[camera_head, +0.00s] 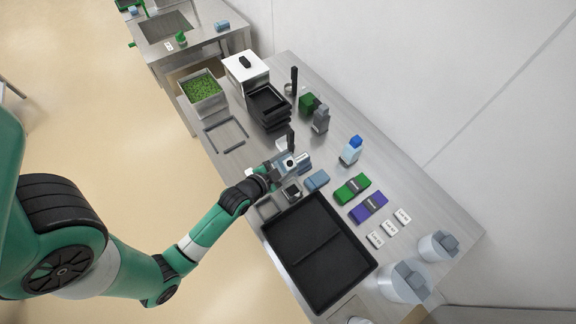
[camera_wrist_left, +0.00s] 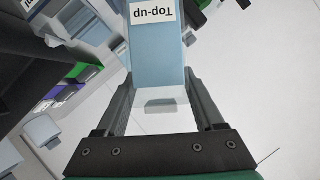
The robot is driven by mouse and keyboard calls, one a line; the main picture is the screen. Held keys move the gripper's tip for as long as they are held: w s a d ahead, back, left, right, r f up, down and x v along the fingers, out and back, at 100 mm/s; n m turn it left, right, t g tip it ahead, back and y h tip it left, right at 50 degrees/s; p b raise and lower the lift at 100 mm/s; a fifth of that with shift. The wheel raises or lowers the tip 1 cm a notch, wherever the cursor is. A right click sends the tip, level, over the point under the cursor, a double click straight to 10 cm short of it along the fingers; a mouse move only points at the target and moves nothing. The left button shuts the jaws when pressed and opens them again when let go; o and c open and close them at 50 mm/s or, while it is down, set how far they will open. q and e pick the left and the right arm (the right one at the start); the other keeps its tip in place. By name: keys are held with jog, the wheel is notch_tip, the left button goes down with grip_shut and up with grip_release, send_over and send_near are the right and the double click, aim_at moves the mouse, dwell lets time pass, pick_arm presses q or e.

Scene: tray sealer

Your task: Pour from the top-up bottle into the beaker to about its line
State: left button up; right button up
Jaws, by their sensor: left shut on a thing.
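My left gripper (camera_head: 284,166) is over the middle of the steel table, above the large black tray's far end. The left wrist view shows its fingers (camera_wrist_left: 160,108) shut on the light blue top-up bottle (camera_wrist_left: 158,55), whose white "Top-up" label reads upside down there. In the head view only a small bluish part of the bottle (camera_head: 304,162) shows beside the gripper. I cannot pick out the beaker with certainty in either view, and no fill line can be read. My right gripper is not in view.
A large black tray (camera_head: 283,224) lies in front. Green (camera_head: 352,188) and purple (camera_head: 368,207) packs, a blue-capped bottle (camera_head: 350,151) and white tubs (camera_head: 405,284) stand to the right. Stacked black trays (camera_head: 266,106) and a container of green pieces (camera_head: 221,99) stand behind.

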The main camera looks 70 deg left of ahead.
pick_arm(q)
jog(key=shift+a+f+m+y+b, duration=0.25)
jog(key=shift+f+m+y+b, duration=0.55)
jog(key=shift+b, duration=1.4)
jog(key=shift+r+b, duration=0.1)
jog(key=shift+b, duration=0.3)
jog(key=shift+r+m, duration=0.1)
jog(key=shift+m, duration=0.2)
jog(key=shift+s, duration=0.1)
